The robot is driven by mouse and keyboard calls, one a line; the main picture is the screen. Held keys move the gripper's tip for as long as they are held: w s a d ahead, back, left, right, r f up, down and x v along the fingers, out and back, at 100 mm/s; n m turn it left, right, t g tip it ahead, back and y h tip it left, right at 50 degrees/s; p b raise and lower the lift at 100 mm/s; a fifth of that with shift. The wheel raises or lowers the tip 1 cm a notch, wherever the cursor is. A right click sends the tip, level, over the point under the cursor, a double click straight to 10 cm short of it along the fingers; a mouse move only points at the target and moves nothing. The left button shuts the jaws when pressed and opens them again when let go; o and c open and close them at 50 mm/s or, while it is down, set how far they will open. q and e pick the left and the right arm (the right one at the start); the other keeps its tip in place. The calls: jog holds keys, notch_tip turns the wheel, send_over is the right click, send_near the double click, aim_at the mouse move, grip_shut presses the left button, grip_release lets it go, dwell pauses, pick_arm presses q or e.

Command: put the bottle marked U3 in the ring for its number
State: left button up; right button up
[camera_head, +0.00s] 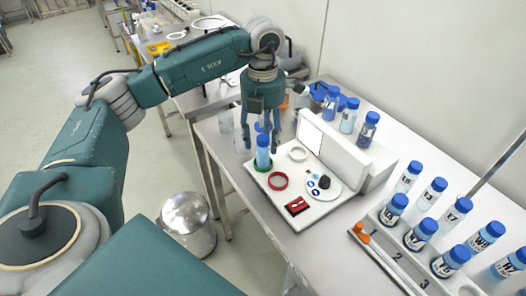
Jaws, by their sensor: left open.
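A blue-capped bottle (263,157) stands upright in the green ring (257,168) on a white board (316,208). No mark can be read on it, so I cannot tell whether it is U3. A white ring (298,154) and a red ring (278,181) lie empty beside it. My left gripper (262,143) points down over this bottle, with its open fingers around or close by the cap. Whether they touch the bottle cannot be told. My right gripper is not in view.
A rack (376,224) of several blue-capped bottles, numbered 1, 2, 3 along its front, stands at the right. More bottles (348,115) stand behind the white box (345,150).

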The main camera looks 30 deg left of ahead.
pick_arm(q)
notch_tip(320, 180, up, 7)
jog(key=shift+f+b, duration=0.15)
jog(key=shift+b, duration=0.4)
